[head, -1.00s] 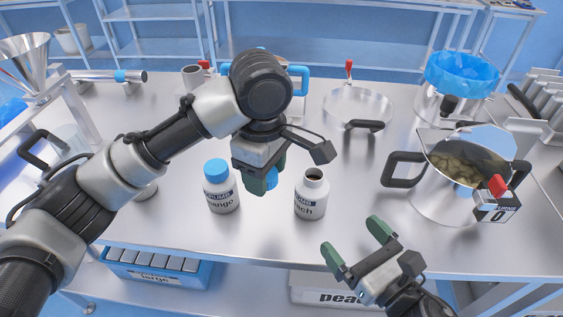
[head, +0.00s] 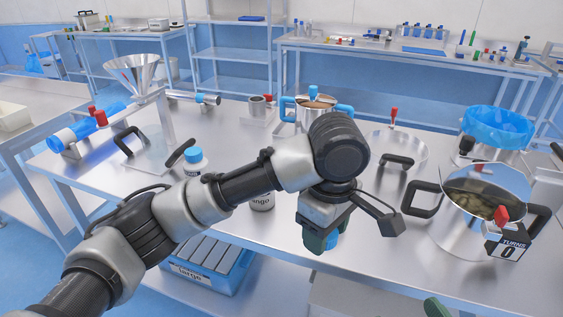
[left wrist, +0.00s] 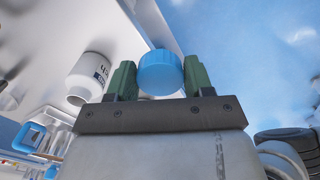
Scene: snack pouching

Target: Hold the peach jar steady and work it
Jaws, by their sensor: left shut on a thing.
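My left gripper (head: 322,238) is shut on a blue cap (head: 333,241), which also shows between the green fingers in the left wrist view (left wrist: 160,73). The mango jar (head: 262,203) is mostly covered by my left arm. Only a green fingertip of my right gripper (head: 437,308) shows at the bottom edge.
A blue-capped jar (head: 195,164) stands left of my arm. A steel pot with a turns counter (head: 508,246) is at the right. Behind stand a blue-handled pot (head: 313,112) and a blue-lined bin (head: 497,125). A blue crate (head: 209,264) sits below the table.

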